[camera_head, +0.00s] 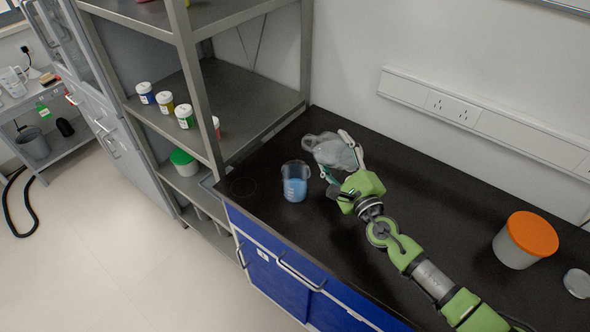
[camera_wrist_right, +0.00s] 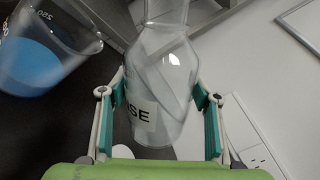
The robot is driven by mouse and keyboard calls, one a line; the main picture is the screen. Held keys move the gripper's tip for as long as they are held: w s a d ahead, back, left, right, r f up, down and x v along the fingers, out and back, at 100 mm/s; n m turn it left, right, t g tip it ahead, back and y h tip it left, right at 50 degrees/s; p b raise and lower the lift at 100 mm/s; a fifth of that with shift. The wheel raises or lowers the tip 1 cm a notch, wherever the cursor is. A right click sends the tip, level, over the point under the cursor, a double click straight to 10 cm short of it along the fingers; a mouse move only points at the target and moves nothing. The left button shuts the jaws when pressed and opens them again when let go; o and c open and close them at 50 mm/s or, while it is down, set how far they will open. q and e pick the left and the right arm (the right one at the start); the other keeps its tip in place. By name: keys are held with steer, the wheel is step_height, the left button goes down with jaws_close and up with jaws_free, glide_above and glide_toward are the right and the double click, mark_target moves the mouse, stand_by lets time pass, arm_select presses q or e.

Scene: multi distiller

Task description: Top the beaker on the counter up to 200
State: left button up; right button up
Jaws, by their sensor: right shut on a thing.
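A clear beaker (camera_head: 295,182) with blue liquid in its lower part stands upright on the black counter (camera_head: 420,190). It also shows at the upper left of the right wrist view (camera_wrist_right: 45,45), with printed marks on its wall. My right gripper (camera_head: 342,160) is just right of the beaker and shut on a clear, bottle-shaped vessel (camera_wrist_right: 165,80). The vessel has a white label ending in "SE". In the head view the vessel (camera_head: 330,148) looks tilted, with its narrow end toward the left, near and above the beaker's rim. My left gripper is out of view.
A white tub with an orange lid (camera_head: 532,235) and a small clear dish (camera_head: 577,283) stand at the counter's right. A metal shelf (camera_head: 240,95) with several lidded jars is at the left.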

steer(key=shift+d+r, duration=0.1)
steer(key=shift+r, duration=0.05)
steer(key=shift+w+d, duration=0.1)
steer(key=shift+d, duration=0.1)
steer(key=shift+n, duration=0.3)
steer(key=shift+a, duration=0.15)
steer(key=shift+d+n, duration=0.25)
steer(key=shift+n, duration=0.05)
steer(key=shift+a, duration=0.2)
steer(key=shift+f+b, duration=0.2)
steer(key=shift+b, duration=0.1)
